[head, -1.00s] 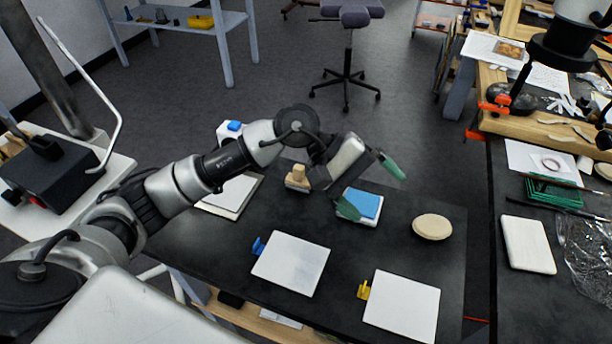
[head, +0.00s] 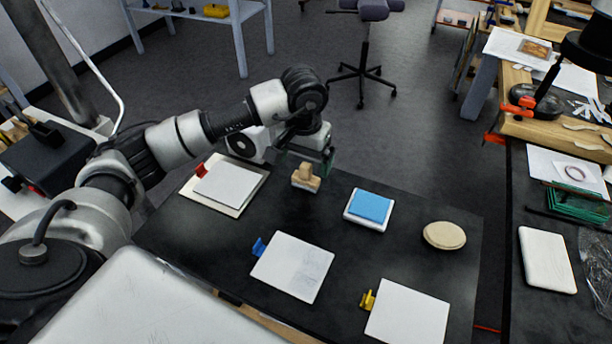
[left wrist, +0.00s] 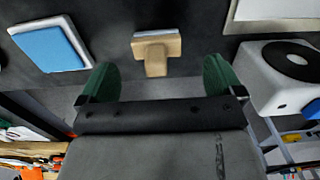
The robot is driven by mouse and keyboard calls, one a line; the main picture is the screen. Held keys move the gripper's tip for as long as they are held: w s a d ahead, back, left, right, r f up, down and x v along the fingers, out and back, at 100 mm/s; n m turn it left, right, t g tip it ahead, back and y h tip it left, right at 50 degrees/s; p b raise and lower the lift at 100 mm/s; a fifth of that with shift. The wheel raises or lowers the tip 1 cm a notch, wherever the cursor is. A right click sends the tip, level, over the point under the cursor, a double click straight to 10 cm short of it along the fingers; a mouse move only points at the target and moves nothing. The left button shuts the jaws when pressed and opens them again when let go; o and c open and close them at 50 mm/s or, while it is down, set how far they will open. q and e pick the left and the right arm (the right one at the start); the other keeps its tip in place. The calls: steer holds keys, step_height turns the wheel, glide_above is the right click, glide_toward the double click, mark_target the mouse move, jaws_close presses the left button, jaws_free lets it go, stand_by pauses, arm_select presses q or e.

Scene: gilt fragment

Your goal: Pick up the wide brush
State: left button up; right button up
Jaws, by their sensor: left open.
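The wide brush (head: 306,178), with a pale wooden handle and a broad head, lies on the dark table near its back edge. In the left wrist view the wide brush (left wrist: 156,52) shows just beyond and between the fingertips, apart from them. My left gripper (head: 315,160) is over the back edge of the table, close behind the brush. In the left wrist view its two green fingers (left wrist: 160,80) are spread wide with nothing between them. My right gripper is not in view.
A blue pad on a white tray (head: 355,219) lies right of the brush, with a round beige disc (head: 444,235) beyond. White sheets with a red clip (head: 201,170), blue clip (head: 259,247) and yellow clip (head: 367,300) lie around. A white device (head: 243,143) stands behind left.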

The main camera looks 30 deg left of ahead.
mark_target(306, 165)
arm_select(q)
steer(key=f, duration=0.2)
steer(key=f+p, duration=0.1)
steer(key=f, duration=0.1)
steer(key=shift+w+d+f, duration=0.1)
steer(key=shift+d+f, duration=0.1)
steer(key=shift+f, duration=0.05)
steer(key=shift+c, duration=0.2)
steer(key=c, duration=1)
steer(key=shift+r, duration=0.45)
steer(key=shift+c, duration=0.2)
steer(key=r, duration=0.2)
steer(key=d+r+b, duration=0.1)
steer(key=shift+r, duration=0.35)
steer(key=s+d+r+b, duration=0.2)
steer(key=d+r, duration=0.4)
steer(key=d, duration=0.4)
steer(key=shift+d+r, duration=0.25)
